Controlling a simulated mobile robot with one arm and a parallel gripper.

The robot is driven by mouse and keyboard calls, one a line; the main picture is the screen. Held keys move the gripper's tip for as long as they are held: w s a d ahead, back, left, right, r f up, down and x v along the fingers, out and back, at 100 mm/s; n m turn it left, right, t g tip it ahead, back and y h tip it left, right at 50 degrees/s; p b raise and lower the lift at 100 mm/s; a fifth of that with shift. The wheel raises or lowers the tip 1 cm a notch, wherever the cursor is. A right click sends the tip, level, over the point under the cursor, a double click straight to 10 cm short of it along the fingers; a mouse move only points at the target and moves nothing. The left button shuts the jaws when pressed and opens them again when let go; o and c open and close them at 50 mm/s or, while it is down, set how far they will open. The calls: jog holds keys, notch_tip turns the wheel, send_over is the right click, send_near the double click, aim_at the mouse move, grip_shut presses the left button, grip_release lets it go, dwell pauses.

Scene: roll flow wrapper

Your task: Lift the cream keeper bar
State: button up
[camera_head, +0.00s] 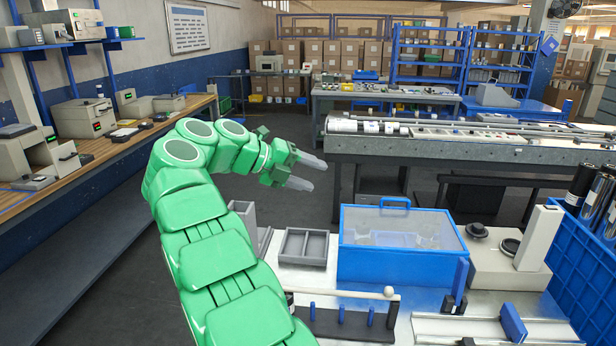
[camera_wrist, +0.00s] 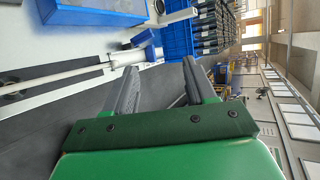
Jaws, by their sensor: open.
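The cream keeper bar (camera_head: 345,293) appears to be the thin pale bar with a round knob at its right end, in the lower middle of the head view. It lies level along the top of a dark rack (camera_head: 345,325) with several blue pegs. My gripper (camera_head: 318,175) is in the air, well above and beyond the bar, pointing right. Its two grey fingers are apart with nothing between them; they also show open in the wrist view (camera_wrist: 162,65). My arm covers the area left of the bar.
A blue box with a clear lid (camera_head: 402,272) stands behind the bar, with a grey divided tray (camera_head: 304,262) to its left. A cream device (camera_head: 538,240) and a blue crate (camera_head: 585,262) are at the right. A long grey machine bench (camera_head: 460,150) stands beyond.

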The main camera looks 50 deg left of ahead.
jog(key=s+d+r, duration=0.6)
jog(key=d+r, duration=0.2)
jog(key=d, duration=0.3)
jog(key=shift+d+r, duration=0.25)
jog(key=shift+r, duration=0.1)
dwell(0.8)
jog(key=shift+s, duration=0.1)
dwell(0.5)
